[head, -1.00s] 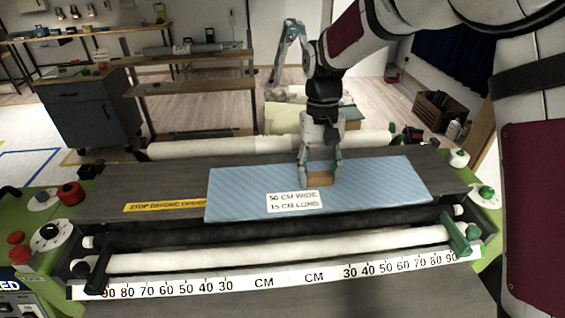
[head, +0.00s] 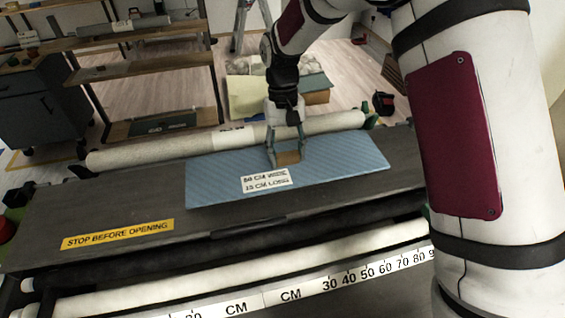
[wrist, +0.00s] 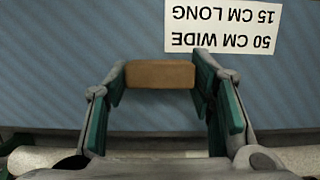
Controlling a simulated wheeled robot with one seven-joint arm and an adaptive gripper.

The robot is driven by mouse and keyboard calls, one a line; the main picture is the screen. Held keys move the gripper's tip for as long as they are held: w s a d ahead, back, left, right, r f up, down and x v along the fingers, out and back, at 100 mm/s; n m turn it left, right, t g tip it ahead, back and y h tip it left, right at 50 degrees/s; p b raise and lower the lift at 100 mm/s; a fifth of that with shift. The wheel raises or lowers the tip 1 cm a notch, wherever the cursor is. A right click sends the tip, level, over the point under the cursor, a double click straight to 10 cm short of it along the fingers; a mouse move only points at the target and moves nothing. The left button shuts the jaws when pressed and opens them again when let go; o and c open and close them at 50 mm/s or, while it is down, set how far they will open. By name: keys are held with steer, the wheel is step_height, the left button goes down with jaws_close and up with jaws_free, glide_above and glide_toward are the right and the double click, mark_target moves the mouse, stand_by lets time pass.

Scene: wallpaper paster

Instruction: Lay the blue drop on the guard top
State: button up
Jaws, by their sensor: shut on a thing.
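The blue drop (head: 335,172) is a flat, striped blue sheet with a white label reading 50 CM WIDE, 15 CM LONG. It lies over the dark guard top (head: 120,205), toward its right part in the head view; I cannot tell whether it fully touches the surface. The wrist view shows both fingers at the block's sides, with the blue sheet (wrist: 80,50) beneath. The guard surface under the drop is hidden.
A yellow STOP BEFORE OPENING strip (head: 118,234) is on the guard's left front. White rollers lie behind (head: 150,152) and in front (head: 260,268), with a CM scale (head: 290,294) at the front. A wooden shelf rack (head: 140,75) stands behind left.

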mark_target(287, 164)
steer(key=shift+f, duration=2)
steer(key=o, duration=1.3)
steer(key=shift+f, duration=0.1)
